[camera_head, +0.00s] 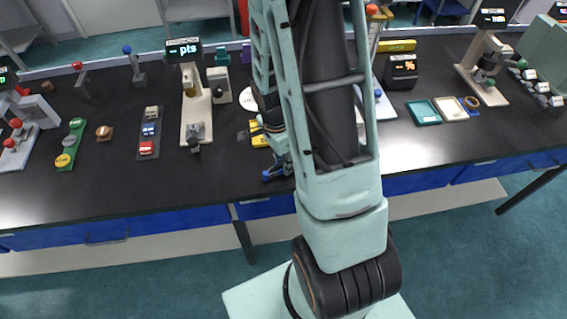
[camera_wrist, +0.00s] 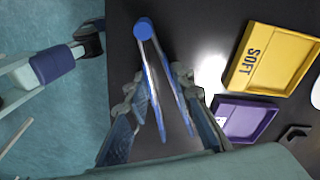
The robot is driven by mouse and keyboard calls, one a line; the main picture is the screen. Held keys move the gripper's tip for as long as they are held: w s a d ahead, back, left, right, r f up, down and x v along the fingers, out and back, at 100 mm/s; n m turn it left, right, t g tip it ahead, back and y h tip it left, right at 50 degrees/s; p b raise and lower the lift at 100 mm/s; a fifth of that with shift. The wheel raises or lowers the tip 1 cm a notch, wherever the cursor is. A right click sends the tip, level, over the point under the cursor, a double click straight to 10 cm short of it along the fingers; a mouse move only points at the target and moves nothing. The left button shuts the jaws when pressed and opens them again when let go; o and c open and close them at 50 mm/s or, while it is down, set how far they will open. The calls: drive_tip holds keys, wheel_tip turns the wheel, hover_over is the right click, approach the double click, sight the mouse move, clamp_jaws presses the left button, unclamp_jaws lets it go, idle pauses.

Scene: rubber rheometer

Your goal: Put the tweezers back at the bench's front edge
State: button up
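The blue tweezers (camera_wrist: 151,75) show in the wrist view, with a round blue end at the top and two splayed legs running down between my fingers. My gripper (camera_wrist: 156,82) is open, with one finger on each side of the tweezers; I cannot tell whether the right finger touches them. In the head view my gripper (camera_head: 272,132) is low over the black bench (camera_head: 225,180), and the blue tweezers (camera_head: 277,171) show just below it near the front edge. My arm hides part of this area.
A yellow tray marked SOFT (camera_wrist: 244,72) and a purple tray (camera_wrist: 262,122) lie right of the tweezers in the wrist view. A pts instrument (camera_head: 190,112) stands to the left in the head view. The bench strip in front of it is clear.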

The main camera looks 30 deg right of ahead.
drive_tip(key=shift+f, duration=0.1)
drive_tip(key=o, duration=0.5)
drive_tip(key=shift+r, duration=0.55)
drive_tip(key=r, duration=0.7)
drive_tip(key=a+r, duration=0.1)
drive_tip(key=r, duration=0.3)
drive_tip(key=shift+s+a+r, duration=0.1)
